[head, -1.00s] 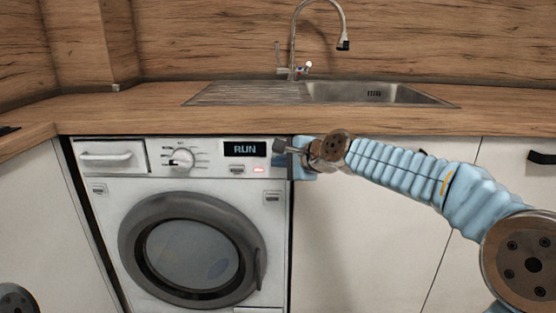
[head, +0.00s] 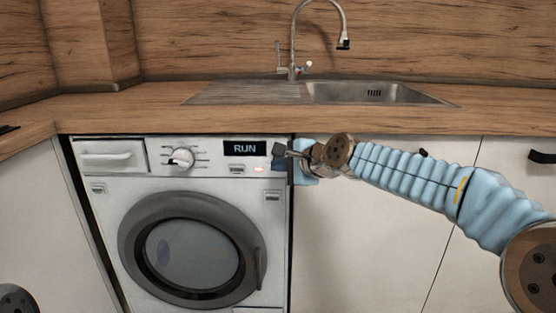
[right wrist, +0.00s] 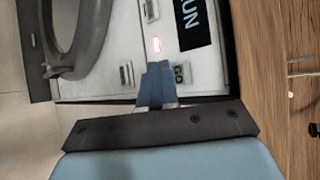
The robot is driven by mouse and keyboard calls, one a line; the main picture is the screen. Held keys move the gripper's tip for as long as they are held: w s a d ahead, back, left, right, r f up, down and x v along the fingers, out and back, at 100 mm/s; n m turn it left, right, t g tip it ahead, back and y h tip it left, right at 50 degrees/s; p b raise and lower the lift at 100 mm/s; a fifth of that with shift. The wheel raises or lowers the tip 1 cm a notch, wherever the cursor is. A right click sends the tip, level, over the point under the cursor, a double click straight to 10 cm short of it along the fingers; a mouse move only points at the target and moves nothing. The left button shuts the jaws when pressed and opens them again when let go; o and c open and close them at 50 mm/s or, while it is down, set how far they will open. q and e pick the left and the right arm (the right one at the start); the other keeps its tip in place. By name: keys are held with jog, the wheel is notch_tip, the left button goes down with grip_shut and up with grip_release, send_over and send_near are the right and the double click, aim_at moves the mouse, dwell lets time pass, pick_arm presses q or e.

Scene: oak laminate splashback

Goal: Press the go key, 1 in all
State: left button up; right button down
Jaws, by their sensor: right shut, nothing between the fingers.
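The washing machine (head: 105,215) stands under the counter, and its display (head: 245,149) reads RUN. The go key (right wrist: 181,74), marked GO, shows in the right wrist view right beside my fingertips; in the head view the gripper largely hides that spot. My right gripper (head: 279,156) is shut and empty at the right end of the control panel. Its blue fingers also show in the right wrist view (right wrist: 158,70); I cannot tell whether they touch the panel. A red-lit lamp (head: 258,169) glows below the display. My left gripper is not in view.
A dial (head: 181,158) and a drawer (head: 112,155) sit left of the display, with a small key (head: 237,170) below it. The round door (head: 192,250) is shut. The wooden counter (head: 130,120) with a sink (head: 375,93) overhangs the panel.

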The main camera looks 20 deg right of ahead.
jog(key=shift+s+a, duration=0.3)
jog(key=shift+s, duration=0.75)
jog(key=shift+s+a, duration=0.25)
jog(key=shift+s, duration=0.75)
jog(key=s+a+f+n+g+h+p, duration=0.1)
jog(key=s+f+n+g, duration=0.15)
jog(key=f, duration=1.35)
jog(key=s+a+f+n+g+p, duration=0.1)
jog(key=a+f+n+g+p, duration=0.2)
jog(key=f, duration=1.3)
jog(key=s+a+f+n+g, duration=0.1)
jog(key=s+f+n+g, duration=0.4)
jog(key=s+f, duration=1.4)
jog(key=s+n, duration=0.3)
jog(key=n, duration=0.1)
jog(key=shift+s+a+n, duration=0.3)
jog(key=shift+s+n, duration=0.05)
jog(key=shift+s, duration=0.05)
